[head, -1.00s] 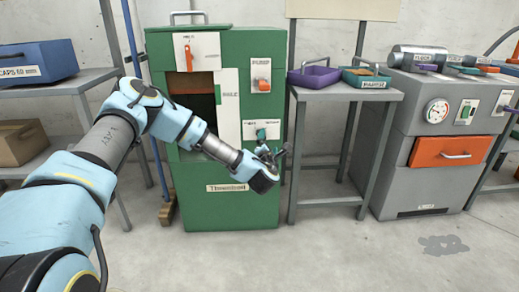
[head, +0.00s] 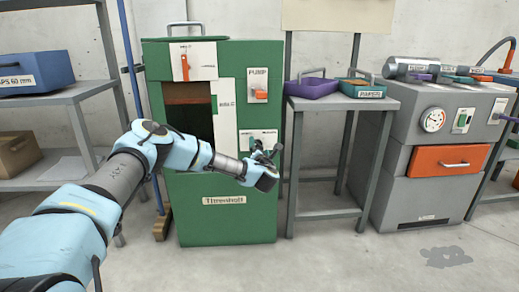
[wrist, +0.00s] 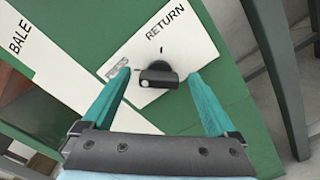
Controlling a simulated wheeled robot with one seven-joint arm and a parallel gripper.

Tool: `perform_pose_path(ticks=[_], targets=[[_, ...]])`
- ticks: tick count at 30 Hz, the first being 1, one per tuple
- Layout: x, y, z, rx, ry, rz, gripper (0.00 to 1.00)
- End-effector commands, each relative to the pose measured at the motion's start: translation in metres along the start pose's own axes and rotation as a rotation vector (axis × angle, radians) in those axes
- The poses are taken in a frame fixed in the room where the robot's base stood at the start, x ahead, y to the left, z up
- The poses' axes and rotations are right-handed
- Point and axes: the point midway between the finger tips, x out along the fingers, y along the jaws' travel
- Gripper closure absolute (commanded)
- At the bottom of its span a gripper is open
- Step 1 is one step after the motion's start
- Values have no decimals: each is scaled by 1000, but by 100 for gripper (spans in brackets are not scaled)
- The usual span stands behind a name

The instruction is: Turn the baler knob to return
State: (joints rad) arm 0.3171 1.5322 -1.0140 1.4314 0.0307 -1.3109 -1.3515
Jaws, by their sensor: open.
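The baler (head: 228,222) is a green cabinet at the picture's middle in the head view. Its black knob (wrist: 158,75) shows in the wrist view on a white plate (wrist: 190,48) marked RETURN at the upper right. A second label at the plate's left is partly covered by a finger. The knob's bar lies roughly across the picture, with a pale dot near its left end. My gripper (wrist: 159,78) is open, its teal fingers on either side of the knob, with visible gaps. In the head view my gripper (head: 268,152) is in front of the plate and hides the knob.
Another orange lever (head: 185,67) is at the upper left. A grey table (head: 340,104) with purple and teal trays stands to the right, close to my gripper. A blue pole (head: 140,90) stands left of the baler.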

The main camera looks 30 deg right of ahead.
Motion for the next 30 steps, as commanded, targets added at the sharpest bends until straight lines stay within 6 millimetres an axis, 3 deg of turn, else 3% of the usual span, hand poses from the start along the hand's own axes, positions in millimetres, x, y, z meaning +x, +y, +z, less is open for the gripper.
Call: perform_pose_path(ticks=[11,30], targets=[[5,0,0,0,0,0,9],[5,0,0,0,0,0,81]])
